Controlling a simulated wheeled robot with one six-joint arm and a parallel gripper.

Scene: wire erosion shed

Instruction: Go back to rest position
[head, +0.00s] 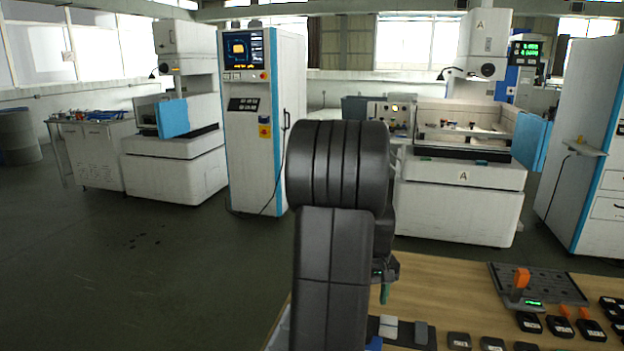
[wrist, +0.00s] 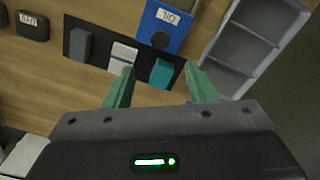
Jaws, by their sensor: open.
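My gripper (wrist: 158,82) is open in the wrist view, its two green fingers spread apart above the wooden table (wrist: 60,83). A teal block (wrist: 162,74) on a dark strip shows between the fingertips; nothing is visibly clamped. In the head view my arm stands upright in the middle and hides most of my gripper. Only a green finger (head: 385,293) shows there, over the table (head: 445,285).
The dark strip also carries a white block (wrist: 122,56) and a grey block (wrist: 80,44). A blue labelled box (wrist: 165,27) and a grey compartment tray (wrist: 245,45) lie close by. A grey plate (head: 555,290) with an orange-handled item (head: 520,284) is at right.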

